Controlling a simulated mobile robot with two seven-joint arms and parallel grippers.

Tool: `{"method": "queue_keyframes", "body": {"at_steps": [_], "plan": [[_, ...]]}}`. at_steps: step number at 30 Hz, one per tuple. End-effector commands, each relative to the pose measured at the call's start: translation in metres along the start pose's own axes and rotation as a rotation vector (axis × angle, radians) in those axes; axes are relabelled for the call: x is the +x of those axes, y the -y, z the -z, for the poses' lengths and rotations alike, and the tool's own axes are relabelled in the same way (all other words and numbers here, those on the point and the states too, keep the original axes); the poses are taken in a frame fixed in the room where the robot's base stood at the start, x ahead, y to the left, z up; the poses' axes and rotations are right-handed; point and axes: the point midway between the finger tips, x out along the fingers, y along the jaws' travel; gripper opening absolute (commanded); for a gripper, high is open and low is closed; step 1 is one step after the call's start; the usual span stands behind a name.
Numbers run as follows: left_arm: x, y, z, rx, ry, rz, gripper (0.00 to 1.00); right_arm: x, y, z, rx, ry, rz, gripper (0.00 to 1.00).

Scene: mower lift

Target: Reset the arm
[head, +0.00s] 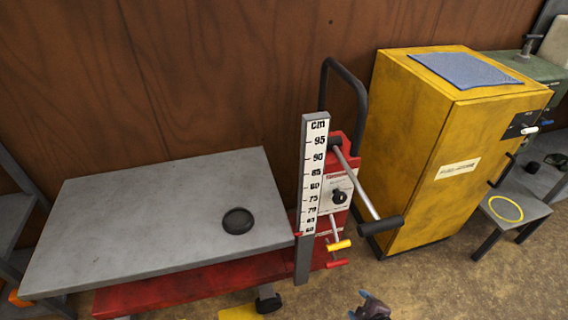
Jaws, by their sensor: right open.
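The mower lift has a flat grey platform (150,215) over a red base (180,287). A black round puck (238,221) lies on the platform. A centimetre scale (313,175) stands upright at its right end, beside a red control panel (340,180) with a black knob. A long crank arm with a black grip (381,225) slants down to the right from the panel. Below it are a small yellow-handled lever (339,246) and a red-handled lever (337,264). My right gripper (372,302) is at the bottom edge, open and apart from the lift. My left gripper is out of view.
A yellow cabinet (420,150) with a blue cloth (462,70) on top stands right of the lift. A small grey stool (512,212) with a yellow ring stands further right. The floor in front of the cabinet is clear.

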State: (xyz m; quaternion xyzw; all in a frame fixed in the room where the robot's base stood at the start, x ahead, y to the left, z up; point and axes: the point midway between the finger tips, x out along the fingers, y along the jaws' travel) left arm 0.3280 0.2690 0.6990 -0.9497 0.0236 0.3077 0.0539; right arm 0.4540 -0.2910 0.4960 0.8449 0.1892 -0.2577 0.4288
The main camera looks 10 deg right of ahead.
Motion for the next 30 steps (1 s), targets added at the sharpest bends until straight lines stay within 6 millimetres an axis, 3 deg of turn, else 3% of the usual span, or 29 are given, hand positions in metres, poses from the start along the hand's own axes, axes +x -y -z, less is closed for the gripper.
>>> {"method": "queue_keyframes", "body": {"at_steps": [3, 8, 15, 22, 30], "plan": [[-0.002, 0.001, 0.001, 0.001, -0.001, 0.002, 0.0, -0.015, -0.021, 0.036, 0.209, -0.027, -0.01, 0.64], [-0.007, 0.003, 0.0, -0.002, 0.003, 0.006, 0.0, -0.052, -0.045, 0.074, 0.476, -0.047, -0.024, 0.64], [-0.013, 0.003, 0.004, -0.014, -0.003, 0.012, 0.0, -0.134, -0.077, 0.112, 0.771, -0.061, -0.067, 0.64], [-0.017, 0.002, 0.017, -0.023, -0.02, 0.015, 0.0, -0.213, -0.091, 0.12, 0.842, -0.057, -0.123, 0.64], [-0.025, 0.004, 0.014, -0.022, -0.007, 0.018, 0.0, -0.242, -0.065, 0.096, 0.87, 0.017, -0.112, 0.64]]}}
